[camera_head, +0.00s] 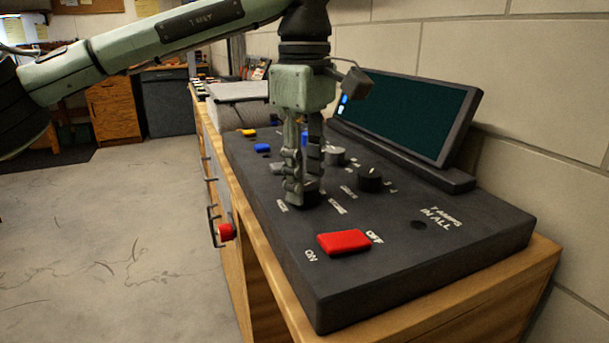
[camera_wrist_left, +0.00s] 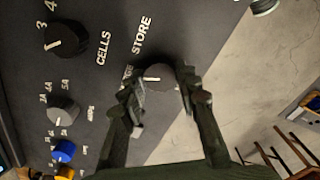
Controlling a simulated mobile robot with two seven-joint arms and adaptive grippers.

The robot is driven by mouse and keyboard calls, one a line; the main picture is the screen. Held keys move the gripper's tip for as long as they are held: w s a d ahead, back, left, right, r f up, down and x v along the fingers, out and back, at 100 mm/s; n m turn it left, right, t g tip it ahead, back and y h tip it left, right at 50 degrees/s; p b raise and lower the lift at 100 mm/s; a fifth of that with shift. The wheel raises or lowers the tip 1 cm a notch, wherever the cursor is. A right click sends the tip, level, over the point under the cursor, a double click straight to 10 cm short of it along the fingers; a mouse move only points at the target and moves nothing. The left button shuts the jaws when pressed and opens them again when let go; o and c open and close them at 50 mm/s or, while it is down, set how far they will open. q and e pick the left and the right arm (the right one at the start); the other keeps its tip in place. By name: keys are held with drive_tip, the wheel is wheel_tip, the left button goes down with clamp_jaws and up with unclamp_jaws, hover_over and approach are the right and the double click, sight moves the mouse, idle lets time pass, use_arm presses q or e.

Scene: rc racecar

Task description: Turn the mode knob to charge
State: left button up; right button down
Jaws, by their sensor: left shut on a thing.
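The mode knob (camera_head: 312,186) is a black round knob on the dark charger panel (camera_head: 410,255). My left gripper (camera_head: 303,188) points down over it, shut on it. In the left wrist view the knob (camera_wrist_left: 158,73) sits between the two fingertips (camera_wrist_left: 158,92) of my left gripper. My right gripper is not in view.
A black CELLS knob (camera_head: 370,180), a grey knob (camera_head: 334,156) and a blue knob (camera_wrist_left: 64,150) are nearby. A red ON/OFF switch (camera_head: 343,242) is in front. A tilted screen (camera_head: 410,112) stands behind, near the wall. The floor (camera_head: 120,240) at left is open.

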sight(304, 185)
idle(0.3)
use_arm(q)
drive_tip(key=o, duration=1.2)
drive_tip(key=shift+c, duration=0.2)
wheel_tip(304, 185, up, 12)
